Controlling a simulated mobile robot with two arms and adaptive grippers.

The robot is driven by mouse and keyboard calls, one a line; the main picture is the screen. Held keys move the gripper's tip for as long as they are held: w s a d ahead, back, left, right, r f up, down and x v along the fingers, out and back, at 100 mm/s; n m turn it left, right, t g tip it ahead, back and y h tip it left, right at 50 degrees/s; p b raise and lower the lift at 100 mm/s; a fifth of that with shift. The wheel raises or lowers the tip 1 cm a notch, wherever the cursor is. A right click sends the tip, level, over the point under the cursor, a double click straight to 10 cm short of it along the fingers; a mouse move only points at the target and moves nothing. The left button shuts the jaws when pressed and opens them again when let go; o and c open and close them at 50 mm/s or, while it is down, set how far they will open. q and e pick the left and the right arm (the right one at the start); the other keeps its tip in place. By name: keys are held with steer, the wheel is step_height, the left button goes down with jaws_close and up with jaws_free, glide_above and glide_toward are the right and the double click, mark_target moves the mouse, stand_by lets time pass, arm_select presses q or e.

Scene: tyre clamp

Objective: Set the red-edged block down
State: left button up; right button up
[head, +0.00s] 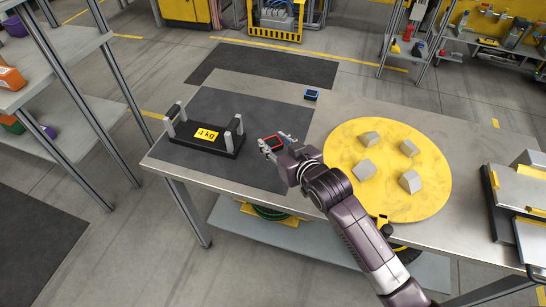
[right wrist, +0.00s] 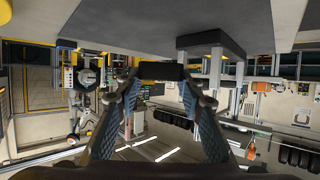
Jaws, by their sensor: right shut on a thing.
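My right gripper (head: 272,145) is shut on the red-edged block (head: 273,142), a small dark block with a red rim, over the right part of the dark mat (head: 240,110) on the table. In the right wrist view the block (right wrist: 160,72) shows as a dark bar between the two fingertips (right wrist: 163,80); that picture looks upside down, with the tabletop above. I cannot tell whether the block touches the mat. My left gripper is not in view.
A black stand (head: 185,142) marked 4 kg, with grey posts, is left of my gripper. A blue-edged block (head: 311,95) lies behind. A yellow disc (head: 387,152) with several grey blocks is to the right. The mat between stand and gripper is clear.

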mark_target(274, 165)
steer(key=shift+f, duration=3.6)
steer(key=shift+f, duration=0.1)
steer(key=o, duration=1.1)
steer(key=v, duration=1.2)
steer(key=shift+d, duration=0.1)
